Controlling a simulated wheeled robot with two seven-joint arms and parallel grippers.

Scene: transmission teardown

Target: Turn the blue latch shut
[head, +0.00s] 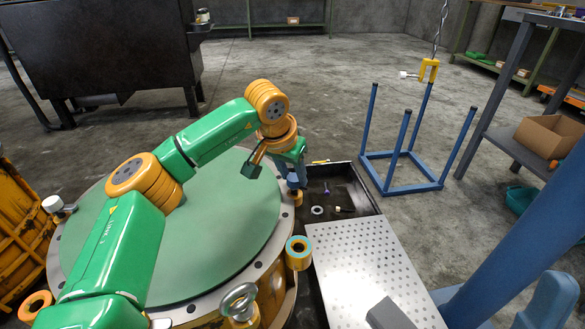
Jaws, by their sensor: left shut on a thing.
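My left arm reaches in from the left over the round housing with the green top (215,230). Its gripper (293,180) points down at the housing's right rim, beside the black tray. It is shut on a small blue part, which looks like the blue latch, above an orange fitting (297,198). The fingers and wrist hide most of this part, so its angle cannot be told. Another orange fitting with a blue ring (298,250) stands further forward on the rim. My right gripper is not in view.
A black tray (367,190) holding small loose parts and a perforated metal plate (365,265) lie right of the housing. An eye bolt (238,298) stands at the front rim. A blue four-post stand (405,160) is behind, under a yellow hook (429,70). A blue column (515,240) rises at right.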

